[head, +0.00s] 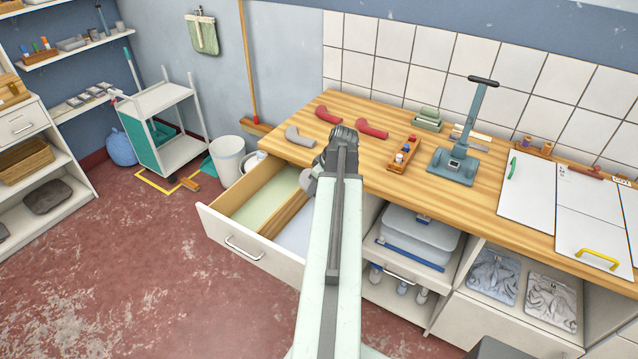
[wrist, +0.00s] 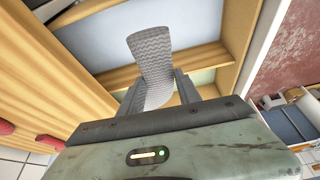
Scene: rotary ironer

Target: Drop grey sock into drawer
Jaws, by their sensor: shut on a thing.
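My gripper (wrist: 158,92) is shut on a grey sock (wrist: 151,60). In the wrist view the sock has a fine wavy texture and stands out between the two fingers. In the head view a small grey part of the held sock (head: 308,181) shows beside my arm, which hides most of it. The open drawer (head: 228,233) is under the counter's left end, with a wooden divider between a pale green compartment (head: 265,196) and a pale blue one (head: 296,240). The gripper and sock are over the drawer area. Another grey sock (head: 299,137) lies on the counter.
Two red socks (head: 372,129) lie on the wooden counter (head: 400,185). A small wooden tray (head: 404,152) and a blue-grey press stand (head: 455,163) are further right. A white bin (head: 228,157) stands behind the drawer. The floor before the drawer is clear.

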